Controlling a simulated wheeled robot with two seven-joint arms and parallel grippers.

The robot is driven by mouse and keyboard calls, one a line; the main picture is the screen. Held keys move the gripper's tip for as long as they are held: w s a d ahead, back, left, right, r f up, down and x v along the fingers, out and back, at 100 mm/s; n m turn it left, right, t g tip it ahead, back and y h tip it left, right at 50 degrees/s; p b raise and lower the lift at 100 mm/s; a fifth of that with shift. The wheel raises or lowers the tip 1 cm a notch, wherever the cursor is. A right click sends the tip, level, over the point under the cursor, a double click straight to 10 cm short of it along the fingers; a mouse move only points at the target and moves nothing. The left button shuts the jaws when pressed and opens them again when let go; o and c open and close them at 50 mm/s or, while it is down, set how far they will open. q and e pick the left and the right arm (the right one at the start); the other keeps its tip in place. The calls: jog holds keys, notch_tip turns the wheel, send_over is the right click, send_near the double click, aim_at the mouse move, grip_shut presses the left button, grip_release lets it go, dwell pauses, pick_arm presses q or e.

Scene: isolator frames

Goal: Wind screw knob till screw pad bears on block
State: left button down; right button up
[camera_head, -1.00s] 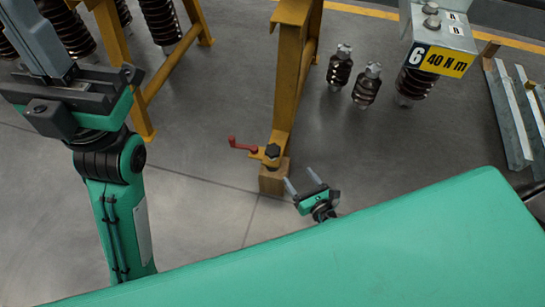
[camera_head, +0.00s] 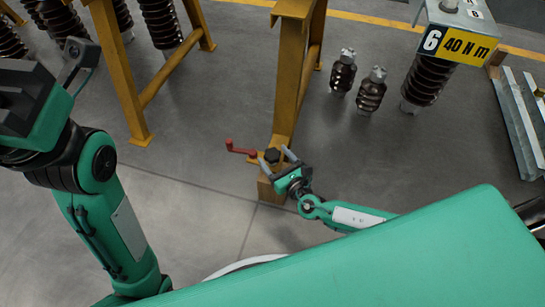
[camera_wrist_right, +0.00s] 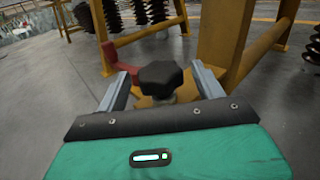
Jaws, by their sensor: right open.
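The black screw knob (camera_head: 272,156) sits on a yellow bracket at the foot of a yellow frame leg. In the right wrist view the knob (camera_wrist_right: 161,77) stands between the two grey fingers of my right gripper (camera_wrist_right: 160,88), with a gap on each side. My right gripper (camera_head: 276,159) is open around the knob and not closed on it. The wooden block (camera_head: 268,190) lies under the bracket. The screw pad is hidden, so its contact with the block cannot be told. My left arm is at the left; its fingertips are out of view.
A red crank handle (camera_head: 240,149) sticks out left of the knob. The yellow frame leg (camera_head: 291,80) rises behind it. Brown insulators (camera_head: 371,92) stand behind to the right, near a box labelled 6, 40 N m (camera_head: 458,44). Floor left of the block is clear.

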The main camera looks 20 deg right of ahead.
jog(key=shift+x, duration=0.85)
jog(key=shift+c, duration=0.4)
jog(key=c, duration=0.9)
jog(key=shift+r+m+h+p, duration=0.1)
jog(key=shift+m+h+p, duration=0.2)
jog(key=shift+h+p, duration=0.1)
